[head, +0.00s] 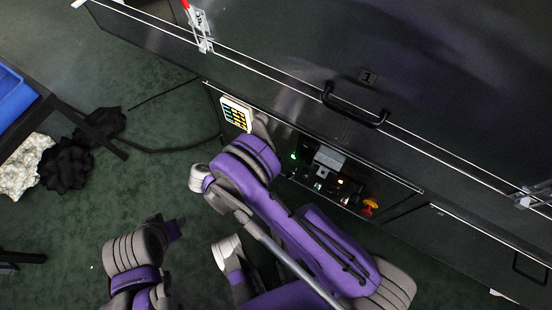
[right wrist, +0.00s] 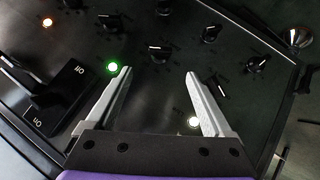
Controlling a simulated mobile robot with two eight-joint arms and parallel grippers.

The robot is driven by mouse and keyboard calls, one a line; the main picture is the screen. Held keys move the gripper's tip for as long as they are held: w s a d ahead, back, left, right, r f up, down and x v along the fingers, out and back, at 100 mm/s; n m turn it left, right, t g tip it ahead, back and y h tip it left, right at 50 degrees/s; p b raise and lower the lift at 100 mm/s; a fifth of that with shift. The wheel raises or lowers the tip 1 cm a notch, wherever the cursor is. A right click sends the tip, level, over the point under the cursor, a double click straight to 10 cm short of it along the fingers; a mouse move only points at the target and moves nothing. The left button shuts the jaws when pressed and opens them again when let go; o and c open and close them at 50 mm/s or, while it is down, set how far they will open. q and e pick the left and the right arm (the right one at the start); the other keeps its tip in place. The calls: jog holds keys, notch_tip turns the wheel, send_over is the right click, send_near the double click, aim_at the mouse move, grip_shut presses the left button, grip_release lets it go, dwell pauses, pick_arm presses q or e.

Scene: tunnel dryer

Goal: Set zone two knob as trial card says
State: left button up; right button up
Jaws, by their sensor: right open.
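My right gripper (right wrist: 158,74) is open and empty over a dark control panel in the right wrist view. A black knob with a white mark (right wrist: 160,53) lies just beyond the gap between its fingertips. Several similar knobs line the panel, including one at the top (right wrist: 211,33) and one at the right (right wrist: 257,63). I cannot read which is zone two. A white card with yellow and blue marks (head: 236,114) is on the panel's left end in the head view; its text is too small to read. My right arm hides part of the panel.
A green light (right wrist: 113,67) glows beside the left finger. A black switch block (right wrist: 66,83) stands at the left. In the head view, a black handle (head: 355,107) sticks out above the panel, and a red-orange knob (head: 370,206) sits at its right end.

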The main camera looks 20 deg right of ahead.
jog(key=b+x, duration=0.2)
jog(key=x, duration=0.8)
jog(key=shift+d+f, duration=0.15)
jog(key=shift+d, duration=0.05)
jog(key=c, duration=1.4)
